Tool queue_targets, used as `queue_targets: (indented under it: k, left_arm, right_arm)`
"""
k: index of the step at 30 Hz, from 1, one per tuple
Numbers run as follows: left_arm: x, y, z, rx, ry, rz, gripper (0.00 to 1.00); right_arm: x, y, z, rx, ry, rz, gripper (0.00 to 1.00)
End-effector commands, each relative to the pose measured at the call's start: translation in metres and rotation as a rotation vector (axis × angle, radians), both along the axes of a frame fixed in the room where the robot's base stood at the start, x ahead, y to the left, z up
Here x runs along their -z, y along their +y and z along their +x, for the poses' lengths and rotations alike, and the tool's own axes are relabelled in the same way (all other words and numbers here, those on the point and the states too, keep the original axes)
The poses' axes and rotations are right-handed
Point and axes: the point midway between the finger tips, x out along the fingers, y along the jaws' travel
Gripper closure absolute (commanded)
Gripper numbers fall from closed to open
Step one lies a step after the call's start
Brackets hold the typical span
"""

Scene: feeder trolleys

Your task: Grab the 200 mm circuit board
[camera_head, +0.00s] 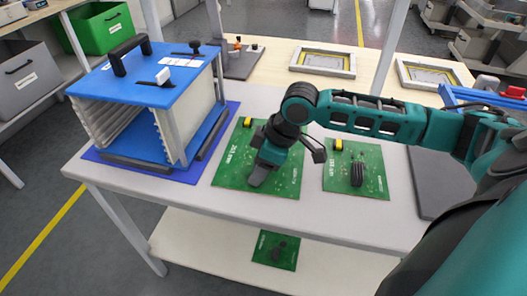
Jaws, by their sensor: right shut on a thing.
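A large green circuit board (232,163) lies on the white table to the right of the blue rack. My right gripper (258,178) reaches down over its middle and is shut on it, apparently at a part that the fingers hide. The board looks flat on the table. A smaller green circuit board (374,160) with a yellow part and a dark raised part lies to the right, apart from the gripper. Another green board (270,242) lies on the lower shelf. The printed lettering is too small to read the sizes. My left gripper is not in view.
A blue-topped rack (150,72) with ribbed walls stands on a blue mat at the left of the white table (315,218). A dark grey pad (428,185) lies at the right. Yellow-edged frames (323,60) lie on the wooden surface behind. Grey and green bins are at far left.

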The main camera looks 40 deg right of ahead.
Motion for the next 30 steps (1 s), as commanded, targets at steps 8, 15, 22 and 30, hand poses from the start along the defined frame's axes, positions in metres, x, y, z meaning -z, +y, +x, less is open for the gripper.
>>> queue_targets:
  k: [8,15,22,30]
  left_arm:
    - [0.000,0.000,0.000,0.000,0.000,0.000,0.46]
    - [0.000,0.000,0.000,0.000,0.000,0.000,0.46]
    - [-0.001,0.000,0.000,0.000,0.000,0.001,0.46]
    - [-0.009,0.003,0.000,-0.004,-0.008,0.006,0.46]
  right_arm:
    - [0.000,0.000,0.000,0.000,-0.001,0.001,0.87]
    - [-0.001,0.000,0.001,-0.001,-0.005,0.001,0.98]
    - [-0.006,0.000,0.001,-0.001,-0.006,0.001,0.98]
    - [-0.042,0.000,0.002,-0.001,-0.009,0.001,0.98]
